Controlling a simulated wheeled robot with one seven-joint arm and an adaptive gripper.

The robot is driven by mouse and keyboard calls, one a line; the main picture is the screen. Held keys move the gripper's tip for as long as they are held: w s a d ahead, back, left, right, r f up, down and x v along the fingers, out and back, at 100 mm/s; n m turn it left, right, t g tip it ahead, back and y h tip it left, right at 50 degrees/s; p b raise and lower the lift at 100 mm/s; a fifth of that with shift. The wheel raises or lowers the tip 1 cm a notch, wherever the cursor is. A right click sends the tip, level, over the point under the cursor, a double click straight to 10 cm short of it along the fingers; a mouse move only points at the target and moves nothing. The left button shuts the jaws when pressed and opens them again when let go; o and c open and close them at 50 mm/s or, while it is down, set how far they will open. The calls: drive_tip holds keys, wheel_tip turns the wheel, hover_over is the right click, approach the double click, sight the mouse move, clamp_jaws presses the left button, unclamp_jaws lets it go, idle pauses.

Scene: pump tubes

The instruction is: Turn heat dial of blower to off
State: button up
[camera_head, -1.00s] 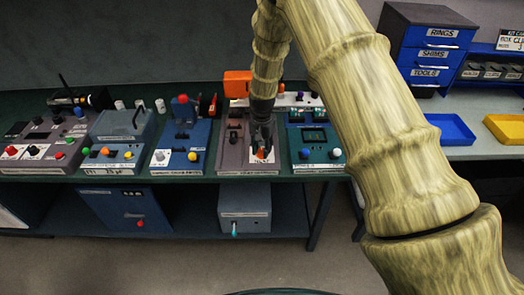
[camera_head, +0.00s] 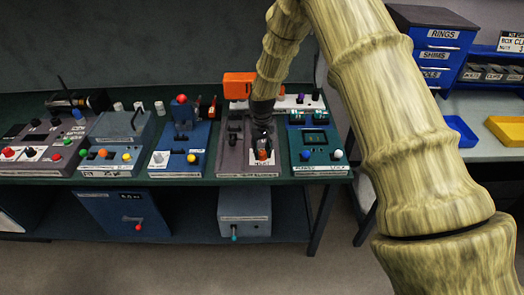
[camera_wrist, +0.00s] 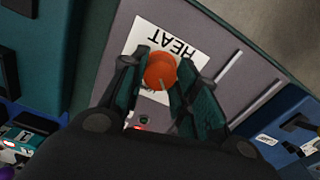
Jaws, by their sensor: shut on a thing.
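The blower is a grey box (camera_head: 234,157) on the bench, between a blue machine and a teal one. Its heat dial is an orange knob on a white plate; in the wrist view the dial (camera_wrist: 160,70) sits beside the upside-down word HEAT (camera_wrist: 172,44). My gripper (camera_head: 263,150) reaches down onto the dial at the front of the blower. In the wrist view my gripper's two teal fingers (camera_wrist: 154,88) stand on either side of the dial, shut on it. A pale pointer line shows on the dial. Other plate markings are hidden by the fingers.
A blue machine with a red knob (camera_head: 182,98) stands left of the blower. A teal machine (camera_head: 316,148) stands close on its right. An orange box (camera_head: 238,85) is behind. Blue drawers (camera_head: 436,55) and a yellow tray (camera_head: 508,130) are at the right.

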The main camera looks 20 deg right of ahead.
sight(262, 152)
idle(0.5)
drive_tip(key=o, duration=1)
drive_tip(key=shift+o, duration=0.2)
drive_tip(key=shift+r, duration=0.15)
wheel_tip(262, 152, up, 12)
drive_tip(key=shift+d, duration=0.1)
